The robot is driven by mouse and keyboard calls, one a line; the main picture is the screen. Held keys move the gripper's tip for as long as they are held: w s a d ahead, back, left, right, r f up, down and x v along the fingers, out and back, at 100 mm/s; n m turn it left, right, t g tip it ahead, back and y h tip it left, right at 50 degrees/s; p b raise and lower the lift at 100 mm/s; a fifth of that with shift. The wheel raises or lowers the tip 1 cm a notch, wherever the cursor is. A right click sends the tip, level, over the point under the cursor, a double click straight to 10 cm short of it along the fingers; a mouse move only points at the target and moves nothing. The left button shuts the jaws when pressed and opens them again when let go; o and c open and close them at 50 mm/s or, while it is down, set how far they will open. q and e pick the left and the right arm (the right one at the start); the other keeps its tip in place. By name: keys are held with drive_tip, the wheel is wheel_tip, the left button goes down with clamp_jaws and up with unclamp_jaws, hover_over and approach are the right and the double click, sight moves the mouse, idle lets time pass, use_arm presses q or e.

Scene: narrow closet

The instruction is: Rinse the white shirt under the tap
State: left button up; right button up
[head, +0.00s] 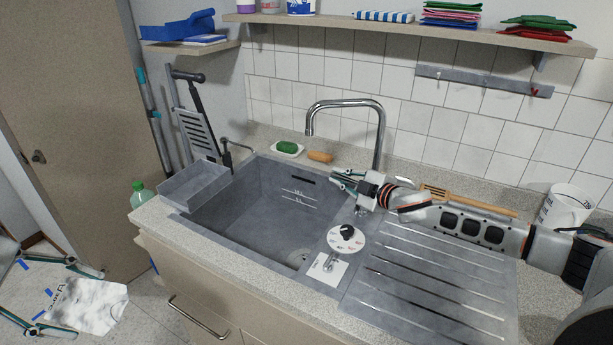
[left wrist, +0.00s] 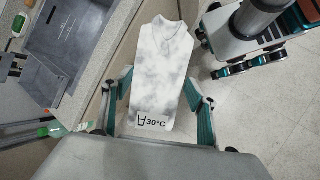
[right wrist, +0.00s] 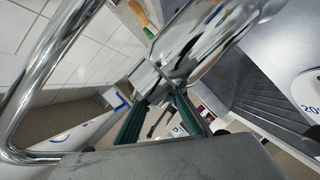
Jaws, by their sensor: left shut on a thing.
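The white shirt (head: 92,303) has grey smudges and hangs low at the lower left, in front of the counter and outside the basin. My left gripper (head: 68,298) is shut on it. In the left wrist view the shirt (left wrist: 162,65) lies between the fingers (left wrist: 158,88), with a 30°C wash label near me. The chrome tap (head: 378,130) arches over the grey basin (head: 255,215); I see no water running. My right gripper (head: 340,178) is at the tap's base. In the right wrist view its fingers (right wrist: 160,103) are close to chrome; contact is unclear.
A drainboard (head: 425,285) lies right of the basin, with a dial (head: 347,238) between them. A grey caddy (head: 195,183) sits at the basin's left edge. Green soap (head: 287,147) and a brush (head: 320,156) lie behind. A green-capped bottle (head: 140,195) stands left of the counter.

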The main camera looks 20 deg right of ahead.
clamp_jaws()
use_arm(q)
wheel_tip(320, 180, down, 2)
drive_tip(key=b, duration=0.3)
drive_tip(key=shift+f, duration=0.25)
use_arm(e)
drive_tip(key=shift+r+t, duration=0.1)
drive_tip(key=shift+t, duration=0.2)
use_arm(q)
drive_tip(key=shift+f+b, duration=0.55)
drive_tip(key=shift+f, duration=0.05)
use_arm(e)
drive_tip(key=shift+s+r+y, duration=0.15)
drive_tip(key=shift+r+y, duration=0.15)
drive_tip(key=shift+r, duration=0.1)
drive_tip(key=o, duration=0.7)
unclamp_jaws()
drive_tip(key=shift+c, duration=0.2)
drive_tip(key=shift+d, duration=0.1)
